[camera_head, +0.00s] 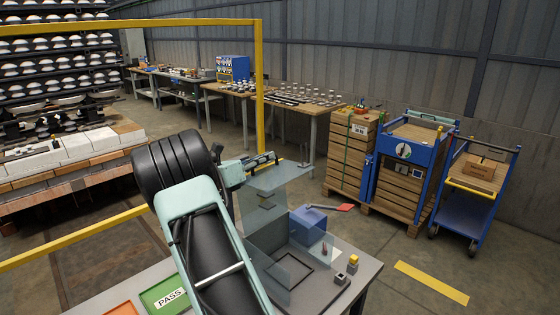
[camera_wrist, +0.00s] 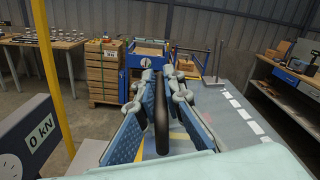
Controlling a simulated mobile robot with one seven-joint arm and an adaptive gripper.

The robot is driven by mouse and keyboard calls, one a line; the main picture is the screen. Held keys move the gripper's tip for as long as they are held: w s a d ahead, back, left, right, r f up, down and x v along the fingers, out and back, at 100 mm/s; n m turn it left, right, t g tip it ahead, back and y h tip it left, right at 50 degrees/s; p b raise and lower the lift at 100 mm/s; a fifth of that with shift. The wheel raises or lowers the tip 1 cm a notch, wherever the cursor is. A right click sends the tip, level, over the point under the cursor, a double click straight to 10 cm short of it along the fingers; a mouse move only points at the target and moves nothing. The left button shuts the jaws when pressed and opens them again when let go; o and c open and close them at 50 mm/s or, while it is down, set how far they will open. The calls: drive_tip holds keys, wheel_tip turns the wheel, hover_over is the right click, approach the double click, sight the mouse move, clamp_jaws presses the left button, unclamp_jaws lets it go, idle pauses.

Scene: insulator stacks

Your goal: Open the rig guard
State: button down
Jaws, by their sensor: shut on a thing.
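The rig guard, made of clear panels, stands on the grey rig table in the head view. Its upper pane (camera_head: 285,176) sits raised and tilted above the lower walls (camera_head: 268,236). My gripper (camera_head: 264,160) is at the upper pane's far left edge. In the wrist view my gripper (camera_wrist: 162,78) has its two fingers on either side of a dark bar, the guard handle (camera_wrist: 161,130), and is shut on it. My arm hides part of the guard's left side in the head view. How far the guard is open is hard to tell.
A blue block (camera_head: 308,226) and a red-tipped tool (camera_head: 332,208) are by the guard. A green PASS tray (camera_head: 165,296) lies at the table's front. A yellow frame post (camera_head: 260,85) rises behind my gripper.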

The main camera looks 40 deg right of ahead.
drive_tip(key=w+a+f, duration=0.1)
drive_tip(key=w+f, duration=0.2)
drive_tip(key=w, duration=0.7)
drive_tip(key=shift+w+f, duration=0.2)
drive_tip(key=shift+w, duration=0.2)
drive_tip(key=shift+f, duration=0.1)
drive_tip(key=c, duration=2)
unclamp_jaws()
drive_tip(key=shift+c, duration=0.2)
drive_tip(key=s+a, duration=0.1)
drive_tip(key=a, duration=1.1)
